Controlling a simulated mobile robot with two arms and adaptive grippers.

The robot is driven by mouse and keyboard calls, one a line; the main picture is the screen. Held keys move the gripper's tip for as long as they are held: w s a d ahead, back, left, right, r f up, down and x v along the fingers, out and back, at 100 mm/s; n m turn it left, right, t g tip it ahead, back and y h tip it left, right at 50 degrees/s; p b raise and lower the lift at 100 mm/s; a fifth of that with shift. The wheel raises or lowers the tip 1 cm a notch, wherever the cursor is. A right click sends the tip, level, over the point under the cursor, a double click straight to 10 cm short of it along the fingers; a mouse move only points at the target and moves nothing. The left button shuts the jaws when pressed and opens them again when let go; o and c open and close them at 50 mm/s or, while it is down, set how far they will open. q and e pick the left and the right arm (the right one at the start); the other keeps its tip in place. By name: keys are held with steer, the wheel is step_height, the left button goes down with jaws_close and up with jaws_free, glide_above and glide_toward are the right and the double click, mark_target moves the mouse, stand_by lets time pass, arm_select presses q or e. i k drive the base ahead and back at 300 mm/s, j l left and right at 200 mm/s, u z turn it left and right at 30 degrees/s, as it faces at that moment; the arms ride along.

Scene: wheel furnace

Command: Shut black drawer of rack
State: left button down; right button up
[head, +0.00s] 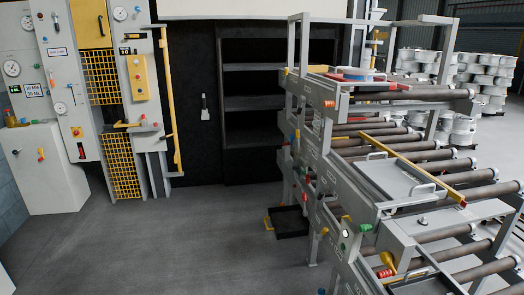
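A black drawer (290,222) sticks out low on the left side of the grey roller rack (336,175), a little above the floor. It is open, and its dark inside shows from above. A small yellow part (268,223) is at its left end. The rack hides the drawer's right end. Neither of my grippers is in the head view.
A black shelf unit (255,104) and a dark door with a light handle (205,107) stand behind. Control cabinets (50,165) with yellow grilles are at the left. White wheels (487,75) are stacked at the back right. The grey floor (170,240) left of the rack is clear.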

mark_target(287, 222)
steer(key=i, duration=1.7)
